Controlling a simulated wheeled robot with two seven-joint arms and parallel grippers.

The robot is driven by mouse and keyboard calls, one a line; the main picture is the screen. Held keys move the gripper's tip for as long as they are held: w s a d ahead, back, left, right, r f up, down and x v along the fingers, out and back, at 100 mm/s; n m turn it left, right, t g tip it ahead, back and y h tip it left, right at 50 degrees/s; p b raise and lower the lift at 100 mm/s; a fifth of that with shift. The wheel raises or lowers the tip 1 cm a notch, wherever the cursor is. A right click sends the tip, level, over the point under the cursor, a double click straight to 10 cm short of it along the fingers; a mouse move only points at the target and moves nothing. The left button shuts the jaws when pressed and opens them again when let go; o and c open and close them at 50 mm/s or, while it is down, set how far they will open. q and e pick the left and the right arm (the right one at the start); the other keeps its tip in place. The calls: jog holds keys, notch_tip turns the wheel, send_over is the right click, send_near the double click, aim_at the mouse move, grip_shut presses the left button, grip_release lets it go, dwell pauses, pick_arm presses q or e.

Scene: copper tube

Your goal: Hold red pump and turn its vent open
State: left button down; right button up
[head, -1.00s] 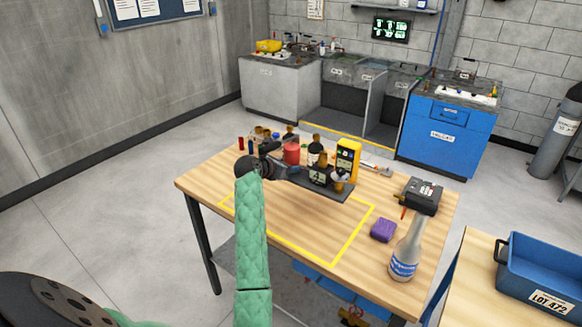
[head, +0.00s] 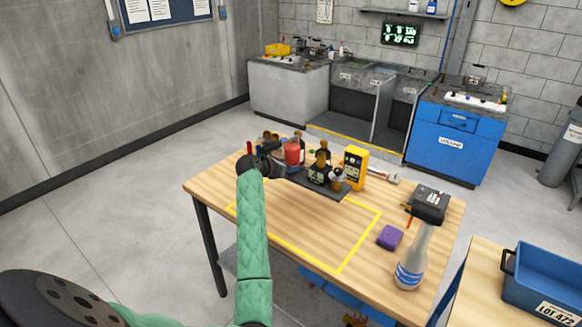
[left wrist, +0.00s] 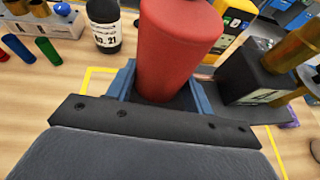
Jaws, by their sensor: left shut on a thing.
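The red pump (head: 293,152) is a red cylinder standing at the back of the wooden table, on or beside a dark tray (head: 328,190). In the left wrist view the red pump (left wrist: 178,45) stands between the two blue fingers of my left gripper (left wrist: 160,85). My left gripper (head: 284,168) is shut on it, low on its body. The vent cannot be made out; the pump's top is cut off in the left wrist view. My right gripper is not in view.
Dark brass-topped fittings (head: 319,172) and a yellow meter (head: 355,167) stand right of the pump. A dark bottle (left wrist: 103,25) and coloured tubes (left wrist: 30,48) are left. A purple sponge (head: 390,237) and spray bottle (head: 410,262) stand right.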

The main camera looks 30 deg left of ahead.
aim_at(289, 195)
pick_arm(q)
jog(key=shift+w+a+r, duration=0.1)
jog(key=shift+a+r, duration=0.1)
jog(key=shift+r, duration=0.05)
jog(key=shift+f+b, duration=0.4)
jog(key=shift+f, duration=4.95)
dwell(0.8)
jog(key=shift+f, duration=0.2)
dwell(0.6)
jog(key=shift+f, duration=0.25)
jog(key=shift+d, duration=0.1)
jog(key=shift+r, duration=0.1)
dwell(0.4)
